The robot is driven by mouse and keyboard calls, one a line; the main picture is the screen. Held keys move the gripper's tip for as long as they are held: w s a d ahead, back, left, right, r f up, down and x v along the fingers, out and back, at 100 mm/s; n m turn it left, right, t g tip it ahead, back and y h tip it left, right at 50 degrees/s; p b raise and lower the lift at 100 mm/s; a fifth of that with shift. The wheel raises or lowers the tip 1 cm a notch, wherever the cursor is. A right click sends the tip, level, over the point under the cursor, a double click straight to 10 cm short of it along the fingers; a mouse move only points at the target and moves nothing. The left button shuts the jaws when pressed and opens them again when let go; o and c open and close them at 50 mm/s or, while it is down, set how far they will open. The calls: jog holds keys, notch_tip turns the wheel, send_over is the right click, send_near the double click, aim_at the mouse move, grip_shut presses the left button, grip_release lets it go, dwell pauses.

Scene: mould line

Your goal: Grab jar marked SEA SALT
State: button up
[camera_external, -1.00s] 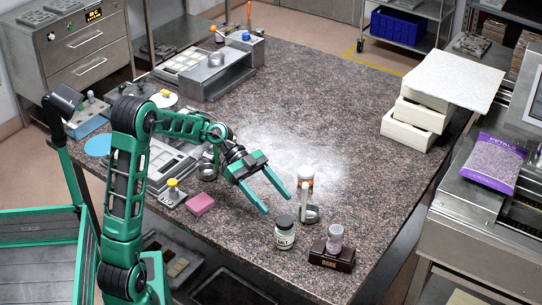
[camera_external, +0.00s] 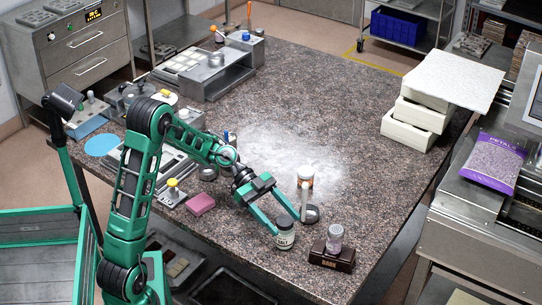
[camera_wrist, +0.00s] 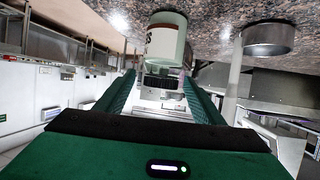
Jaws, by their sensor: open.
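The jar (camera_external: 285,240) is pale with a dark lid, and its label reads SALT in the part I can make out. It stands upright near the front edge of the stone worktop (camera_external: 370,190). It also shows in the wrist view (camera_wrist: 166,38), where the picture is upside down. My gripper (camera_external: 289,226) is open, with its fingers reaching down to the jar's upper part. In the wrist view, the jar and its dark lid lie between the two fingers (camera_wrist: 160,84). Whether the fingers touch it I cannot tell.
A metal scoop (camera_external: 311,213) with an upright handle is close on the jar's right; its round bowl shows in the wrist view (camera_wrist: 268,38). A pink block (camera_external: 200,204) lies left.

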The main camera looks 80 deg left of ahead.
jog(key=shift+a+f+x, duration=0.1)
jog(key=shift+f+x, duration=0.05)
jog(key=shift+x, duration=1.35)
jog(key=shift+a+f+x, duration=0.1)
jog(key=shift+f+x, duration=0.1)
jog(key=shift+x, duration=1.25)
jog(key=c, duration=1.2)
jog(key=shift+c, duration=0.2)
